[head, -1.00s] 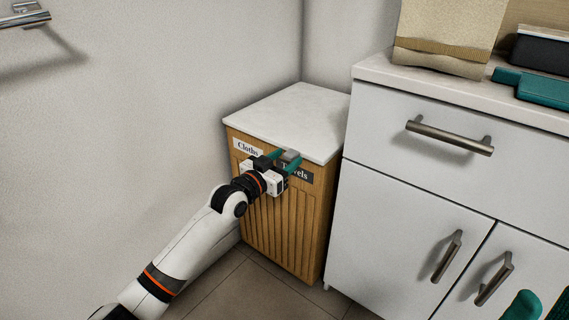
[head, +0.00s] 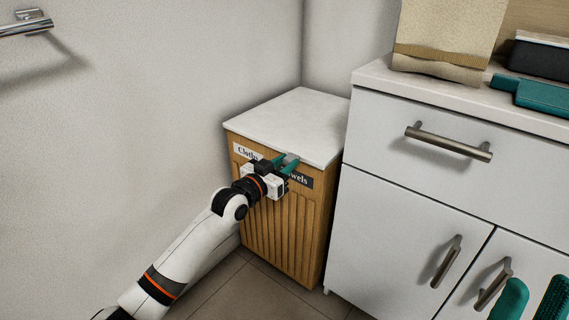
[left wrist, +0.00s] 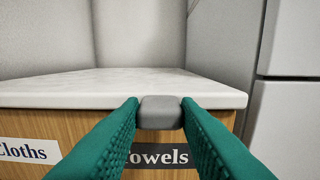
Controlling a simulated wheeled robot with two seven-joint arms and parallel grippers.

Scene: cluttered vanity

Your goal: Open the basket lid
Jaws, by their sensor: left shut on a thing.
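The wooden slatted basket (head: 285,225) stands in the corner. Its pale marble-look lid (head: 292,117) lies across the top and looks closed in the head view. A small grey tab (left wrist: 160,112) sits at the middle of the lid's front edge. My left gripper (head: 287,161) is shut on this tab, with one teal finger on each side of it in the left wrist view. The fingers partly hide the "Cloths" and "Towels" labels. My right gripper (head: 530,301) shows at the bottom right of the head view, its two teal fingers apart and empty.
A white cabinet (head: 400,195) with metal handles stands close against the basket's right. A beige bag (head: 446,35) and a teal object (head: 540,93) are on its countertop. A wall is behind and left. Tiled floor lies in front.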

